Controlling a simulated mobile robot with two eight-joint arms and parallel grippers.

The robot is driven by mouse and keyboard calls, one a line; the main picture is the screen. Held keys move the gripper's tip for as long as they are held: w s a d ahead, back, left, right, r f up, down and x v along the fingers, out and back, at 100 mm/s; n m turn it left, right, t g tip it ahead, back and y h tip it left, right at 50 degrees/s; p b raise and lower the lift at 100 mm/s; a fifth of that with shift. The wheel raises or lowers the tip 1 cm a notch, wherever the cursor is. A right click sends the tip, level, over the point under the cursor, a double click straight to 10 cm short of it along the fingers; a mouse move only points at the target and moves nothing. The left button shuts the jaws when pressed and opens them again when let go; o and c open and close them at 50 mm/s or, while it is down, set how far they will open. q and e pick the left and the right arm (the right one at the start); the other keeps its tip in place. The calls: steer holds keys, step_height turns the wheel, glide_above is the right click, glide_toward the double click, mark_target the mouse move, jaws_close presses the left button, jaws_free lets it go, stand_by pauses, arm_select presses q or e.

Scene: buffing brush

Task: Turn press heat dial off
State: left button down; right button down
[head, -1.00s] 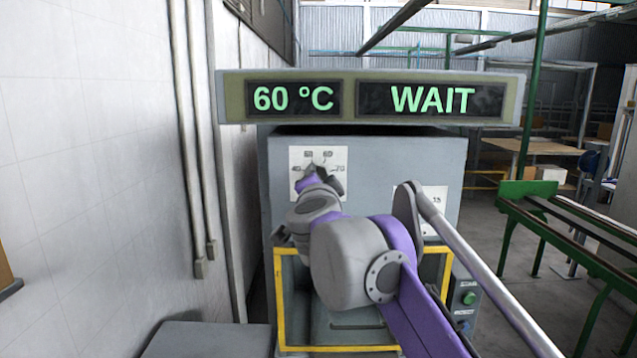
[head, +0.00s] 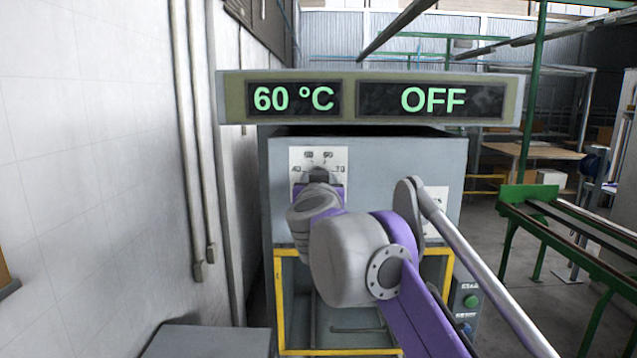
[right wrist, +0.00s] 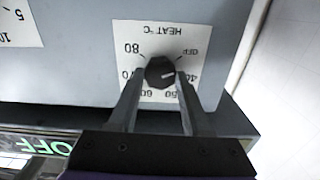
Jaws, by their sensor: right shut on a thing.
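The black heat dial (right wrist: 159,68) sits on a white HEAT °C plate (right wrist: 128,32), upside down in the right wrist view. My right gripper (right wrist: 160,77) is shut on the dial, one finger on each side. In the head view my right wrist covers most of the dial, below the plate's numbers (head: 318,155). The display bar (head: 350,124) above the press (head: 400,155) reads 60 °C on the left and OFF on the right. My left gripper is not in view.
A second white dial plate (head: 441,200) is partly hidden behind my right arm. A yellow frame (head: 279,300) and a green button (head: 471,301) are lower on the press. A white wall (head: 90,150) stands close on the left; green rails (head: 570,225) stand to the right.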

steer(key=shift+n, duration=1.1)
steer(key=shift+c, duration=1.7)
jaws_free()
steer(key=s+b, duration=0.2)
steer(key=s, duration=0.8)
steer(key=shift+s, duration=0.4)
